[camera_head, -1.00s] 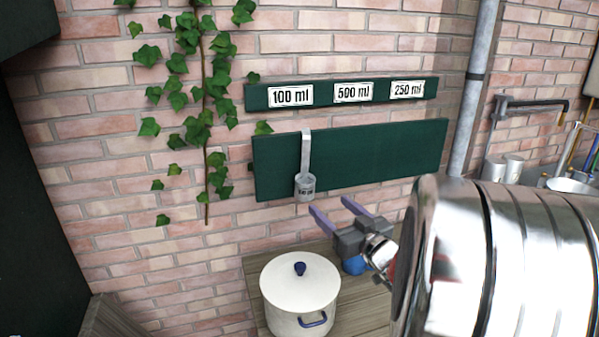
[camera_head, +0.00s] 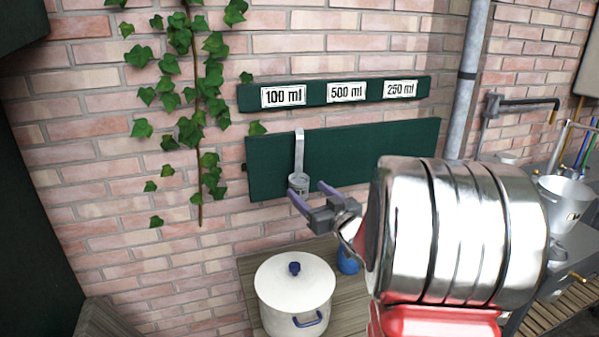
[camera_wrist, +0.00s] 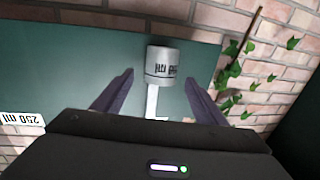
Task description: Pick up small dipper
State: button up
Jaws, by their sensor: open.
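The small dipper (camera_head: 299,170) hangs upright on the green board (camera_head: 370,160) below the 100 ml label (camera_head: 283,96). Its long flat handle runs up to the board's top edge and its cup is at the bottom. My gripper (camera_head: 310,192) is open at the cup's height, its two purple fingers pointing toward it; the near finger partly covers the cup. In the wrist view the grey cup (camera_wrist: 163,68) with printed text shows upside down, between and beyond the open fingertips (camera_wrist: 160,77). I cannot tell whether a finger touches it.
A white lidded pot (camera_head: 295,290) with blue handles stands on the wooden counter (camera_head: 345,300) below my gripper. A blue object (camera_head: 347,262) is beside it. Ivy (camera_head: 200,110) climbs the brick wall at left; a grey pipe (camera_head: 467,80) runs down at right.

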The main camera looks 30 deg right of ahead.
aim_at(303, 188)
jog(key=shift+w, duration=0.1)
jog(key=shift+w+d+f, duration=0.1)
jog(key=shift+w+d, duration=0.05)
jog(key=shift+w, duration=2.35)
jog(key=shift+c, duration=0.5)
jog(key=c, duration=1.2)
jog(key=r, duration=0.4)
jog(key=s+r, duration=0.1)
jog(key=r, duration=0.2)
jog(key=s, duration=0.4)
jog(key=s+a, duration=0.1)
jog(key=s, duration=0.9)
jog(key=shift+a, duration=0.3)
